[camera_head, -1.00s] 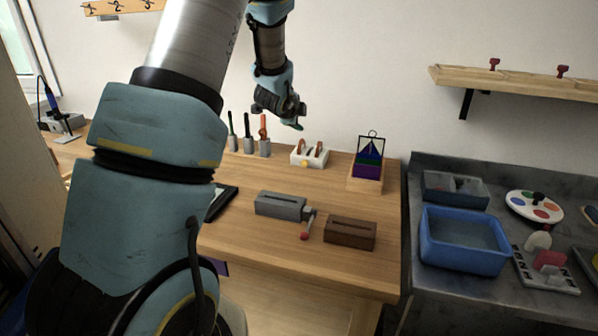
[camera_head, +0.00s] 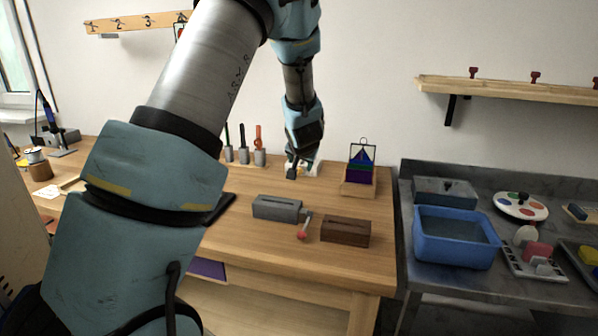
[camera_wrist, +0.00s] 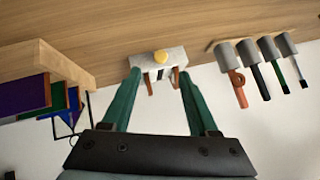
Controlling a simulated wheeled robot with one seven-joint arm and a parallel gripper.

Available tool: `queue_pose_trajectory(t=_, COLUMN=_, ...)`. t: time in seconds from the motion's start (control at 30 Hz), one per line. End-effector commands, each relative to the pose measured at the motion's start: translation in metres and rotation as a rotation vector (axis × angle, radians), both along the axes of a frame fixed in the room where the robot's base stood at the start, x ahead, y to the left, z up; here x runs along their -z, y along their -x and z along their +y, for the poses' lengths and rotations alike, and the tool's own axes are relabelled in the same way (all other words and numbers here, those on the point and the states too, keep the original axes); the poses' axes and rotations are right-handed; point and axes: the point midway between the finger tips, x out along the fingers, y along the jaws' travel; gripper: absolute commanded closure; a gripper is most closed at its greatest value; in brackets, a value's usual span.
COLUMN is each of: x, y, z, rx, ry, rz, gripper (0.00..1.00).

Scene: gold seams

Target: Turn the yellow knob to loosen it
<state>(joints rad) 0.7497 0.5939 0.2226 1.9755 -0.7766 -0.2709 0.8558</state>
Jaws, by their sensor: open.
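The yellow knob (camera_wrist: 160,57) sits on the front of a small white block (camera_wrist: 172,66) on the wooden table. In the wrist view it shows ahead of my gripper, between and beyond the two green fingers. In the head view my gripper (camera_head: 293,172) hangs in front of the white block (camera_head: 312,169) and hides most of it and the knob. In the wrist view my gripper (camera_wrist: 160,78) is open with nothing between its fingers. The knob appears apart from the fingers.
Several upright tools in grey holders (camera_head: 243,156) stand left of the block. A wooden stand with a stained-glass panel (camera_head: 361,172) is to its right. A grey vise (camera_head: 275,209) with a red-tipped handle and a brown slotted block (camera_head: 346,231) lie nearer the table's front.

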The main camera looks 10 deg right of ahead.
Motion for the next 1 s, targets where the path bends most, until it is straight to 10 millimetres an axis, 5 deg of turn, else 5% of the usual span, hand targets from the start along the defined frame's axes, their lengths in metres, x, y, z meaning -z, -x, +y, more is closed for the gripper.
queue_pose_trajectory(t=0.4, x=0.043, y=-0.048, z=-0.009, rx=-0.001, ry=-0.001, rz=-0.001, gripper=0.4)
queue_pose_trajectory(t=0.8, x=0.048, y=-0.053, z=-0.01, rx=0.0, ry=-0.001, rz=-0.002, gripper=0.4)
queue_pose_trajectory(t=1.0, x=0.048, y=-0.053, z=-0.01, rx=0.001, ry=-0.002, rz=-0.002, gripper=0.62)
